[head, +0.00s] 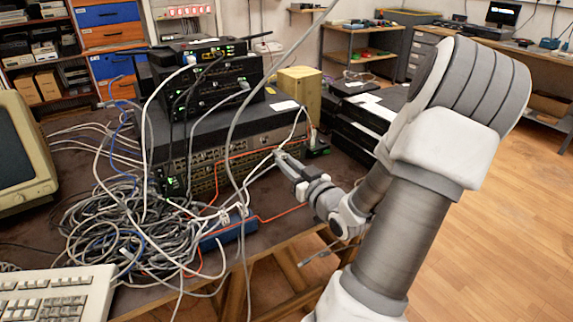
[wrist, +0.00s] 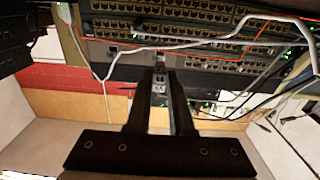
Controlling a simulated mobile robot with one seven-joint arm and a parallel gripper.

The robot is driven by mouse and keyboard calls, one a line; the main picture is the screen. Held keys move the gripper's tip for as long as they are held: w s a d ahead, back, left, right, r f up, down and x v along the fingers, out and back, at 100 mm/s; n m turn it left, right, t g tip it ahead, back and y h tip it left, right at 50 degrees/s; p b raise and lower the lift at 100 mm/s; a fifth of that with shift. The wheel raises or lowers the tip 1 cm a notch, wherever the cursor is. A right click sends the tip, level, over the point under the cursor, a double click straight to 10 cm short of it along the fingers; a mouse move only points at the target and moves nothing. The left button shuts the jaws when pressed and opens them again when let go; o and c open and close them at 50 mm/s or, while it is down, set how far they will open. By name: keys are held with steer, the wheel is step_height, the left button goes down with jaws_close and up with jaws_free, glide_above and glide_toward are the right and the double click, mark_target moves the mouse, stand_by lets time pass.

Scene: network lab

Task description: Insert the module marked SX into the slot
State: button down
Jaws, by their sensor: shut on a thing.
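My gripper (head: 287,162) is at the right front of the network switch stack (head: 205,158), its fingers pointing at the port faces. In the wrist view its two dark fingers (wrist: 160,82) are shut on a small silver module (wrist: 159,78) with a small label that seems to read SX. The module's far end reaches the edge of a grey switch face (wrist: 120,52). I cannot tell whether its tip is inside a slot or just in front of one. The slot itself is hidden behind the module and fingertips.
A white cable (wrist: 185,46) and an orange cable (wrist: 262,32) cross the ports close to my fingers. A large cable tangle (head: 110,225) lies on the table to the left. A yellowish box (head: 300,90) and black equipment (head: 365,125) stand behind and to the right.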

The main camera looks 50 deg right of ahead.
mark_target(274, 151)
steer(key=shift+b+x, duration=0.45)
steer(key=shift+x, duration=1.85)
steer(key=c, duration=1.3)
jaws_free()
jaws_close()
steer(key=shift+x, duration=1.75)
steer(key=o, duration=0.6)
jaws_free()
steer(key=shift+s, duration=0.1)
